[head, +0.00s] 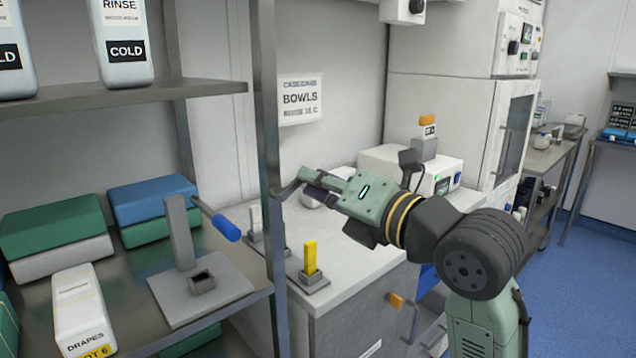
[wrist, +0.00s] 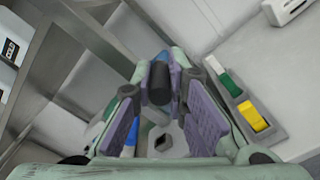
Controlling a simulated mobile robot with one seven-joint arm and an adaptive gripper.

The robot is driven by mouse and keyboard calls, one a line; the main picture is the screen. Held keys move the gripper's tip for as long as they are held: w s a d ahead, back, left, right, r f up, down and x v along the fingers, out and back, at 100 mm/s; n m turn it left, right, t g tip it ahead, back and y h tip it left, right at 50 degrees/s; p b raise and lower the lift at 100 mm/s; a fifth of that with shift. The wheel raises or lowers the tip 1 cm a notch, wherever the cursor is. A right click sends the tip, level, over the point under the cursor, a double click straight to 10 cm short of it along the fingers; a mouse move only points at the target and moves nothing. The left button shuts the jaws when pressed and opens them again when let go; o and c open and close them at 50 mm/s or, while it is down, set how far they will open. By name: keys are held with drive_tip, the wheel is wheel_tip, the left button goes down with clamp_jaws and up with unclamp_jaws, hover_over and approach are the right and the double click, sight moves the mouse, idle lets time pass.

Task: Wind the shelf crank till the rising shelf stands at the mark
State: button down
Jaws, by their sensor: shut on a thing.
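My gripper (head: 303,188) is beside the rack's front upright, above the counter's near left corner. Its jaws (wrist: 160,88) are shut on a dark cylinder (wrist: 159,80), which stands between the purple pads in the wrist view. I cannot tell what the cylinder belongs to. On the rack's lower shelf a grey plate (head: 220,302) bears an upright grey post (head: 180,235) and a small square socket (head: 202,283). A blue handle (head: 227,228) on a thin grey arm sticks out near the post, apart from my gripper. I cannot make out the rising shelf or its mark.
The rack's metal upright (head: 268,150) is close to my fingertips. On the counter (head: 365,258) a yellow block (head: 310,257) stands in a grey holder. Green and blue packs (head: 150,198) and a white drapes box (head: 80,312) crowd the lower shelf. White bottles (head: 122,45) stand above.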

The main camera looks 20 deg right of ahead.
drive_tip(key=shift+f, duration=0.2)
drive_tip(key=shift+s+a+f+m+b, duration=0.15)
drive_tip(key=shift+f+m+b, duration=0.9)
drive_tip(key=shift+m, duration=1.4)
drive_tip(key=shift+w+a+f+m+b, duration=0.1)
drive_tip(key=shift+f+m+b, duration=0.6)
drive_tip(key=shift+m+b, duration=1.25)
drive_tip(key=shift+s+a+f+m+b, duration=0.15)
drive_tip(key=shift+f+m+b, duration=0.6)
drive_tip(key=shift+m, duration=2.25)
drive_tip(key=shift+f, duration=0.1)
drive_tip(key=c, duration=1.6)
unclamp_jaws()
